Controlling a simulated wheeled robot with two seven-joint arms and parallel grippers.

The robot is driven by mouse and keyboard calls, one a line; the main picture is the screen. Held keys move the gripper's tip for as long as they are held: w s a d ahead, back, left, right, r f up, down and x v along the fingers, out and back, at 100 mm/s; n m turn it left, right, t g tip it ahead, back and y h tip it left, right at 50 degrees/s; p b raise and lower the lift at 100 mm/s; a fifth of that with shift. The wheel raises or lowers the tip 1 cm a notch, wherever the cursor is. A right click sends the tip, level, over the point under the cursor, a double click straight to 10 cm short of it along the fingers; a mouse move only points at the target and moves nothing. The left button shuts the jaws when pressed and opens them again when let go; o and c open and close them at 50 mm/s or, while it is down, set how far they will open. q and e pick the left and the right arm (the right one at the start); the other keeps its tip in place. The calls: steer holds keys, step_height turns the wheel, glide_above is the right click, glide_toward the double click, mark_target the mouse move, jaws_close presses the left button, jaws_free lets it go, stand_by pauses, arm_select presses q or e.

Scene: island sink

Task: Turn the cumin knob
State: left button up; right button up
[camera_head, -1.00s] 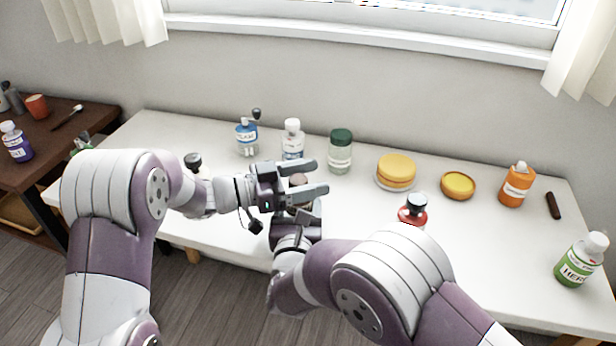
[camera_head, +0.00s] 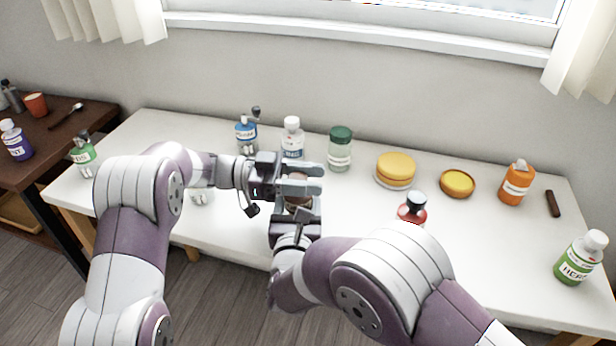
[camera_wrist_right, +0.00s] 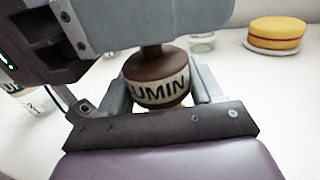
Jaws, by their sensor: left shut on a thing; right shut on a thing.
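The cumin jar (camera_wrist_right: 160,88) is brown with a pale band reading "UMIN" in the right wrist view. It stands upright between the two fingers of my right gripper (camera_wrist_right: 163,92), which is shut on its body. In the head view the jar is mostly hidden by my grippers. My left gripper (camera_head: 312,179) reaches in from the left over the jar's top and is shut on the brown knob (camera_head: 298,177), which is largely covered by its fingers. The brown neck under the knob shows below the left gripper's grey finger in the wrist view.

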arm_select(q)
steer(key=o, duration=1)
step_height(320, 180, up, 10)
